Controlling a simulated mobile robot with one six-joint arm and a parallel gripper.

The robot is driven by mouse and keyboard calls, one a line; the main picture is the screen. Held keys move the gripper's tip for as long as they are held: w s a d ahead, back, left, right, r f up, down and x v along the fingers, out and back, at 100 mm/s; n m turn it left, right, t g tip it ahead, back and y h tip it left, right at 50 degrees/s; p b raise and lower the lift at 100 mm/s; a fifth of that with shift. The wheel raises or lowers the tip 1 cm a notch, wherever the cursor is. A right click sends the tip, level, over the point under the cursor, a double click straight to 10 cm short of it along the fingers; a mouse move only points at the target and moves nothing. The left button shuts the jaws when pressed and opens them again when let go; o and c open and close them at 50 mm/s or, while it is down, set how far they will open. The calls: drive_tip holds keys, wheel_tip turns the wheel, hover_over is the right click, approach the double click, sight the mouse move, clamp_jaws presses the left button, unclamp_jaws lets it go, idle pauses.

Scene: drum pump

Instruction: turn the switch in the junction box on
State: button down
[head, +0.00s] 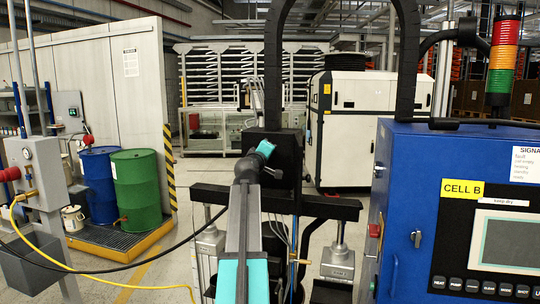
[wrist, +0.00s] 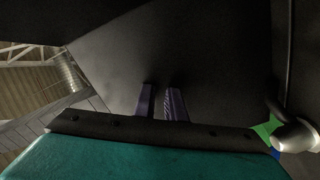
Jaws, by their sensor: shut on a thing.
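The grey box on the far wall (head: 69,107) at left in the head view, above the drums, may be the junction box; its switch is too small to make out. My arm reaches forward from the bottom middle of the head view, but my gripper is not visible there. In the wrist view my gripper (wrist: 160,103) shows as two short purplish fingers close together, pointing at a dark grey surface (wrist: 215,60) that fills most of the view. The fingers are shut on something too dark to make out. A teal part of my arm covers the bottom.
A blue drum (head: 99,186) and a green drum (head: 136,190) stand on a yellow-edged grating (head: 125,240). A grey control box (head: 35,170) with red knobs stands at left, with a yellow hose (head: 65,266). A blue cabinet (head: 405,210) with a screen fills the right.

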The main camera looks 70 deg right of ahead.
drive_tip(key=shift+m+b, duration=3.2)
drive_tip(key=shift+b, duration=1.2)
drive_tip(key=shift+r+m+b, duration=0.15)
drive_tip(key=shift+m+b, duration=2.75)
drive_tip(key=shift+b, duration=0.4)
drive_tip(key=c, duration=1.7)
unclamp_jaws()
drive_tip(key=shift+o, duration=0.2)
drive_tip(key=shift+a, duration=0.1)
